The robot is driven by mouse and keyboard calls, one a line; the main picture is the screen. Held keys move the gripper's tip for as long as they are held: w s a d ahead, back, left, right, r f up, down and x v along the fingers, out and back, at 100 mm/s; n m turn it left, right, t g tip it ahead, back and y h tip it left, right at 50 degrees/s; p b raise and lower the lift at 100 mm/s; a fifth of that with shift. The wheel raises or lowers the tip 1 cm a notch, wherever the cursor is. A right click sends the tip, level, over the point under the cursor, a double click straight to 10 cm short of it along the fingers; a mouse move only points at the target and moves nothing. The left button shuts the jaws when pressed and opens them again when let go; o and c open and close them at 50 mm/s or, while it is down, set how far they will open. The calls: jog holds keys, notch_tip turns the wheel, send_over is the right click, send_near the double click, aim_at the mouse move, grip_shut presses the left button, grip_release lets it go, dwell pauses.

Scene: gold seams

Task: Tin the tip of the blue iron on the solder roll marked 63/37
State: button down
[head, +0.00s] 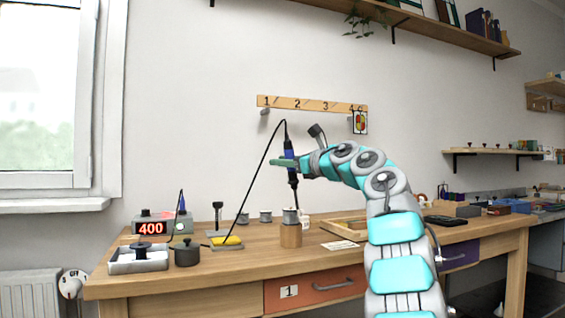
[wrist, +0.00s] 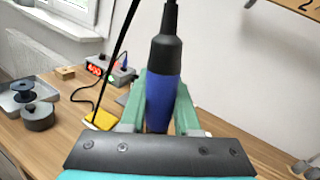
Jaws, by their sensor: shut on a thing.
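The blue iron (head: 290,151) hangs upright in my gripper (head: 284,162), with its cord rising from the top and its dark tip end pointing down. In the wrist view its blue handle (wrist: 163,98) stands between the green fingers (wrist: 160,105), which are shut on it. Below the iron, a grey solder roll (head: 290,215) sits on a wooden block (head: 290,236). The tip end is just over this roll; I cannot tell whether they touch. More small rolls stand behind, one at left (head: 243,217) and one beside it (head: 266,216). No marking on any roll is readable.
The soldering station (head: 163,226) shows 400. A yellow sponge (head: 227,242), a dark round pot (head: 187,254) and a grey tray (head: 137,262) stand on the left of the bench. A wooden frame (head: 340,226) lies right of the block. A numbered hook rail (head: 311,104) is on the wall.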

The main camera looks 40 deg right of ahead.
jog(key=shift+r, duration=0.15)
notch_tip(320, 180, up, 6)
jog(key=p, duration=0.6)
dwell(0.7)
jog(key=shift+f+b, duration=0.7)
jog(key=shift+f, duration=0.15)
jog(key=shift+f+b, duration=2.25)
jog(key=shift+f, duration=0.1)
dwell(1.9)
